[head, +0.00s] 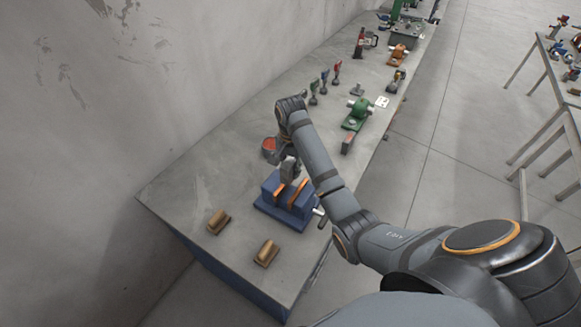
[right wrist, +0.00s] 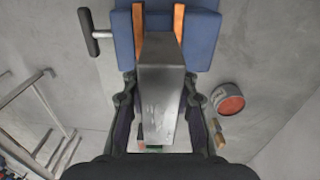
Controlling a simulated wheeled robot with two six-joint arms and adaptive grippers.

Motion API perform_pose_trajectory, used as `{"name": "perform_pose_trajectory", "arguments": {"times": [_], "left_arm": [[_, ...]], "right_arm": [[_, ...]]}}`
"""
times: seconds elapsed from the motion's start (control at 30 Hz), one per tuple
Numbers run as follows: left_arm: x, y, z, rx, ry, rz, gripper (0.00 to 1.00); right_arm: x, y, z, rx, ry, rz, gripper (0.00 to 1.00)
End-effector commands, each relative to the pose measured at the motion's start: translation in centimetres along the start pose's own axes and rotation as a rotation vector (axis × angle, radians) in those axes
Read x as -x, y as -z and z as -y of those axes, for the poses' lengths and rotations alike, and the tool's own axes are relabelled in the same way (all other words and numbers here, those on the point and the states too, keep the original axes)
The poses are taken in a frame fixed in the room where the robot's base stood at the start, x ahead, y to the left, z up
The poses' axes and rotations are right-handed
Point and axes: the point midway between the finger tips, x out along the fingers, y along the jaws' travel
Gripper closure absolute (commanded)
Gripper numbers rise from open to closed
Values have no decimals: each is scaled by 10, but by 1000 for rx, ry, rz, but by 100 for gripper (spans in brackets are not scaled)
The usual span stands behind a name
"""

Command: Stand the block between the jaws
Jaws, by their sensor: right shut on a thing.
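The block (right wrist: 162,85) is a grey metal bar. My right gripper (right wrist: 160,100) is shut on it, one finger on each side. In the head view the block (head: 289,171) is partly hidden by the gripper and hangs over the blue vise (head: 270,212). The vise has two orange jaws (head: 298,194) with a gap between them. In the right wrist view the block's far end lines up between the two orange jaws (right wrist: 179,28). I cannot tell whether it touches the vise. My left gripper is not in view.
A round container with a red top (head: 269,148) stands behind the vise. Two brown blocks (head: 218,222) (head: 266,253) lie near the table's front end. A green vise (head: 357,113) and several red and green tools stand farther back. Bare table lies left of the vise.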

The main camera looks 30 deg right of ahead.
Motion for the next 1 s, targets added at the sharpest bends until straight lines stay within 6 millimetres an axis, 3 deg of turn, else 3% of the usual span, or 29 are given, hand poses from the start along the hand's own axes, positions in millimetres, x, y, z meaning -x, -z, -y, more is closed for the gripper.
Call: {"name": "perform_pose_trajectory", "arguments": {"times": [0.1, 0.27, 0.47, 0.73, 1.0], "left_arm": [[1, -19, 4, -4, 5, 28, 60], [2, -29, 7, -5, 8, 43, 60], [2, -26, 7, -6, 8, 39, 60], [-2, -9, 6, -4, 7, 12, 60], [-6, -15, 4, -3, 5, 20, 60]], "right_arm": [[2, 0, 1, 1, 4, -2, 100], [2, 0, 1, 1, 4, -2, 100], [3, -2, 1, 1, 3, -3, 100], [-14, -2, 1, 1, 2, -3, 100], [-34, -2, 1, 1, 2, -3, 100]]}}
